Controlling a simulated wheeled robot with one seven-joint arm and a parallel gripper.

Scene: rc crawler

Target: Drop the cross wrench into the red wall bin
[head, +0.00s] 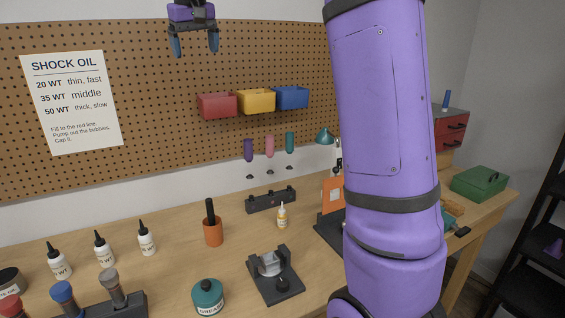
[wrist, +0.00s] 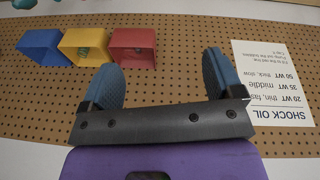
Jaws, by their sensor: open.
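The red wall bin (head: 217,105) hangs on the pegboard, leftmost of three bins in the head view. It also shows in the wrist view (wrist: 150,38), where I look into its open side and a small faint shape shows inside, too unclear to name. My gripper (head: 194,50) is open and empty, above and slightly left of the red bin in the head view. In the wrist view its two blue fingertips (wrist: 162,66) are spread apart with nothing between them. I cannot make out the cross wrench for certain in either view.
A yellow bin (head: 256,101) with a small greyish thing inside and a blue bin (head: 292,97) hang beside the red one. A shock oil poster (head: 72,100) is at left. Bottles, an orange cup (head: 213,232) and a stand (head: 275,280) occupy the bench below.

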